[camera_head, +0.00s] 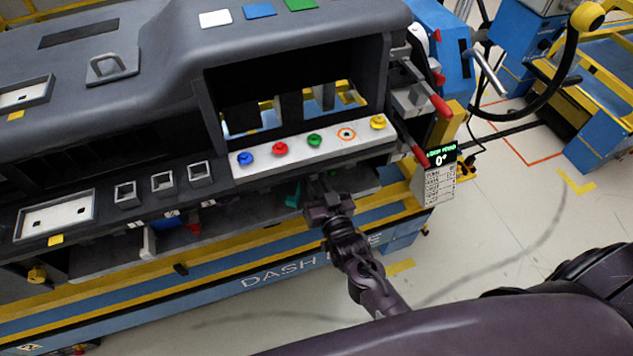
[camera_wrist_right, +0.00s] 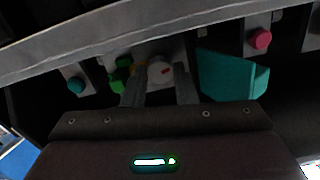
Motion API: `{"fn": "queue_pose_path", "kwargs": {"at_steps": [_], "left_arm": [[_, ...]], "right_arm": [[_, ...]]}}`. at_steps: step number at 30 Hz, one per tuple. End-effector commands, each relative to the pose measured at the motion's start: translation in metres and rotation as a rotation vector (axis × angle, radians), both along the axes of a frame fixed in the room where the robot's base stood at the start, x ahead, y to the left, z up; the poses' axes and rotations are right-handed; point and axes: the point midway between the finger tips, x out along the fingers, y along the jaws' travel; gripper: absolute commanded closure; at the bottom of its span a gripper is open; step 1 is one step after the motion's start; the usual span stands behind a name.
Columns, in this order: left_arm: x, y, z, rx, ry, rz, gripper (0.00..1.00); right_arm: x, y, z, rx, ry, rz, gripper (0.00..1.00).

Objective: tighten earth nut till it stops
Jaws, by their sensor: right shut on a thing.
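My right gripper (camera_head: 318,186) reaches under the front lip of the dashboard module (camera_head: 150,80). In the right wrist view its two fingers (camera_wrist_right: 160,88) are shut on a pale round nut with a red mark, the earth nut (camera_wrist_right: 160,71). How far the nut is seated cannot be seen. My left gripper is not in view.
A display (camera_head: 440,160) at the module's right end reads 0°. A teal block (camera_wrist_right: 232,76) stands close right of the fingers, a pink knob (camera_wrist_right: 260,40) beyond it. The module's lip (camera_wrist_right: 150,35) runs across the view. Red-handled levers (camera_head: 438,103) stick out at right.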

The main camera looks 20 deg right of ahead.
Motion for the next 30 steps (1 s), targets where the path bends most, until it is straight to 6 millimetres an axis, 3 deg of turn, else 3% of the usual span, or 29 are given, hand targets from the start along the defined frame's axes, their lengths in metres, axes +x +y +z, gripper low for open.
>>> {"fn": "queue_pose_path", "kwargs": {"at_steps": [13,30], "left_arm": [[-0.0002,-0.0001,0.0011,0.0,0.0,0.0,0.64],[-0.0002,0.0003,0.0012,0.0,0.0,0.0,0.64]], "right_arm": [[-0.0007,0.0002,-0.002,0.252,0.013,-0.001,0.97],[-0.001,0.0007,-0.0023,0.298,0.016,0.001,0.97]]}}
